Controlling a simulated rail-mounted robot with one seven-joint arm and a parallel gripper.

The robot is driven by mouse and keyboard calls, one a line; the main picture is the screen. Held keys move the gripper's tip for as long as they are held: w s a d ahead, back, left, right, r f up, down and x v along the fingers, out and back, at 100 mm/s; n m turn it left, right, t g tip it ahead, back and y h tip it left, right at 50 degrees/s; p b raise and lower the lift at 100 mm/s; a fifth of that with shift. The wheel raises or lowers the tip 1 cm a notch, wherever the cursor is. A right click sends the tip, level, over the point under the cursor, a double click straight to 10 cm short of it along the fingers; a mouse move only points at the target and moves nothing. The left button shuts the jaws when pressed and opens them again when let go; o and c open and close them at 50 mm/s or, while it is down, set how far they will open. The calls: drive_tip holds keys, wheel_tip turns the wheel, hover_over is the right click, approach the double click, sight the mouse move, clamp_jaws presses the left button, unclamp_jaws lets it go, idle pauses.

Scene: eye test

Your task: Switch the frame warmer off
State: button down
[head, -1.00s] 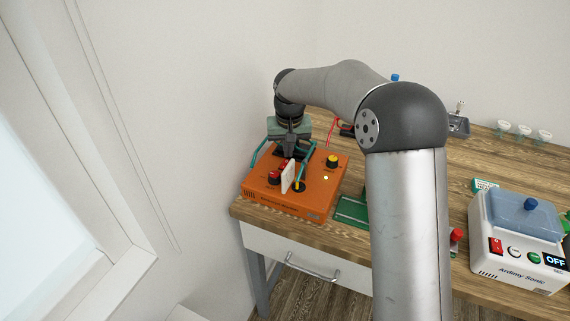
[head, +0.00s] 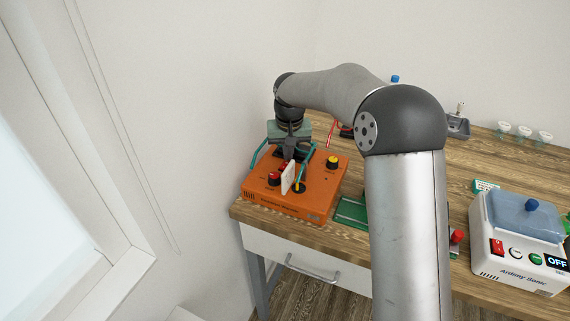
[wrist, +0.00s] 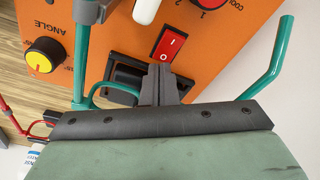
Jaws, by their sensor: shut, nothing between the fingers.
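The orange box (head: 318,197), which I take for the frame warmer, sits at the table's left end. Its red rocker switch (wrist: 170,45), marked I and O, is beside my fingertips in the wrist view. Which side is pressed I cannot tell. My gripper (wrist: 160,72) is shut and empty, its dark fingers pointing at the switch's near edge; contact is unclear. In the head view my gripper (head: 291,156) is low over the box's back part. A red knob (head: 274,178) and a yellow knob (head: 333,162) also show.
A white upright plate (head: 289,178) stands close in front of my gripper. Teal rods (wrist: 266,72) rise on both sides of it. A green board (head: 352,211) lies to the right. A white cleaner (head: 516,263) reading OFF stands farther right.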

sight(289, 162)
wheel_tip(289, 162, up, 7)
drive_tip(key=p, duration=0.4)
drive_tip(key=shift+f, duration=0.2)
idle(0.3)
drive_tip(key=s+d+r+h, duration=0.1)
drive_tip(key=s+d+r, duration=0.1)
drive_tip(key=s+d, duration=0.6)
drive_tip(key=s+d+r, duration=0.2)
drive_tip(key=s+d, duration=0.3)
drive_tip(key=s, duration=0.7)
drive_tip(key=s+d+f+m, duration=0.1)
drive_tip(key=s+d+f, duration=0.1)
drive_tip(key=s, duration=0.6)
drive_tip(key=s+d+f+m+g, duration=0.1)
drive_tip(key=s+d+f, duration=0.1)
drive_tip(key=s, duration=0.6)
drive_tip(key=shift+s+d+f+y, duration=0.2)
drive_tip(key=shift+s+d+y, duration=0.1)
drive_tip(key=shift+s+d, duration=0.1)
